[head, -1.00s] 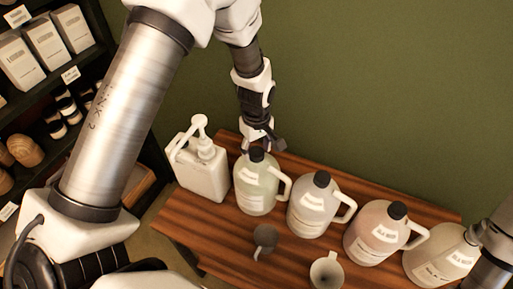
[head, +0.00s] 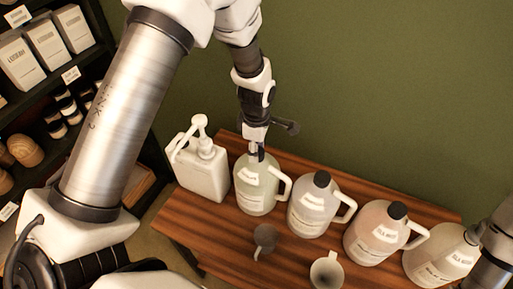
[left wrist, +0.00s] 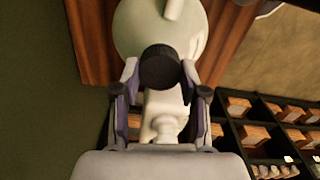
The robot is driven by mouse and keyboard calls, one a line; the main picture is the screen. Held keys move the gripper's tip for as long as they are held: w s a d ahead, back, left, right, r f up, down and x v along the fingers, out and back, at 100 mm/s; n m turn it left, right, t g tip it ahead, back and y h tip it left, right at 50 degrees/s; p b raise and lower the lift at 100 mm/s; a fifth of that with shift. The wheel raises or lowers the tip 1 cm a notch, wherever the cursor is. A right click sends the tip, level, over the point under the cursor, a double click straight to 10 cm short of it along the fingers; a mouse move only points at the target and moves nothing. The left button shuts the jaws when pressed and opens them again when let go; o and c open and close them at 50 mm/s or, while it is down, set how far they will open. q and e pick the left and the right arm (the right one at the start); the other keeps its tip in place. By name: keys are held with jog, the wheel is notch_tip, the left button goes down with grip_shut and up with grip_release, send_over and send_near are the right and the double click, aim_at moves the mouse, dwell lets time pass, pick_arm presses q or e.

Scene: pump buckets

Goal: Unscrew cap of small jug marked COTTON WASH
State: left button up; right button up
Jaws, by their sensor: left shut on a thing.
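A small greenish jug (head: 257,190) with a side handle stands on the wooden table, second from the left in the row. Its label is too small to read in these frames. My left gripper (head: 257,152) comes down on the jug's top from above. In the left wrist view, its two fingers (left wrist: 160,76) are shut on the round black cap (left wrist: 160,60), one on each side. The jug body (left wrist: 150,28) shows behind the cap. I cannot tell whether the cap has loosened. My right gripper is not in view.
A white pump bottle (head: 202,170) stands close left of the jug. Further jugs (head: 315,205) stand to its right, one pinkish (head: 378,235). A dark funnel-like cup (head: 264,238) and a pale one (head: 326,270) are in front on the table (head: 205,222). Shelves fill the left.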

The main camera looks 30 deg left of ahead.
pick_arm(q)
jog(key=n, duration=0.6)
jog(key=shift+n, duration=0.4)
jog(key=o, duration=1.3)
jog(key=m, duration=0.7)
jog(key=shift+m, duration=0.4)
jog(key=m, duration=0.7)
jog(key=c, duration=1.3)
